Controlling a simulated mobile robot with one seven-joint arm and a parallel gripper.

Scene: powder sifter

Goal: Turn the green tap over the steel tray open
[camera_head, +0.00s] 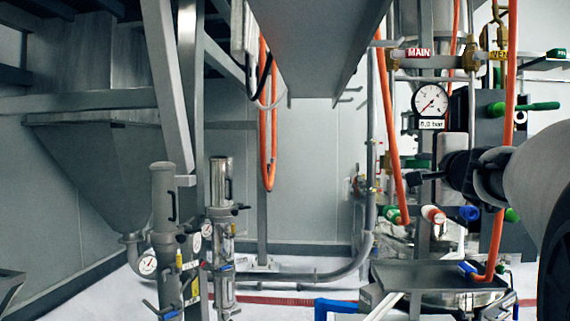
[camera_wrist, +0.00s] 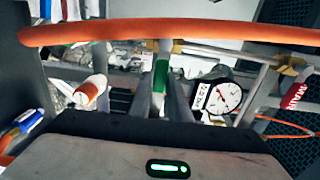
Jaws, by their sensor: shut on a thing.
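A green tap handle (camera_wrist: 159,77) shows in the wrist view between the two fingers of my gripper (camera_wrist: 161,92), which is shut on it. In the head view my gripper (camera_head: 412,178) reaches in from the right, its dark fingers pointing left. Green parts (camera_head: 416,163) show close behind the fingertips there, but the grip itself is too small to make out. The steel tray (camera_head: 405,274) is lower down, below the gripper and the row of coloured handles. The tap's spout and its exact angle are hidden.
A green handle (camera_head: 392,214), a red-and-white handle (camera_head: 433,214) and a blue handle (camera_head: 468,213) stand below my gripper. A pressure gauge (camera_head: 430,99) is above. An orange hose (camera_wrist: 180,33) crosses close in front of the wrist camera. Pipes crowd the right side.

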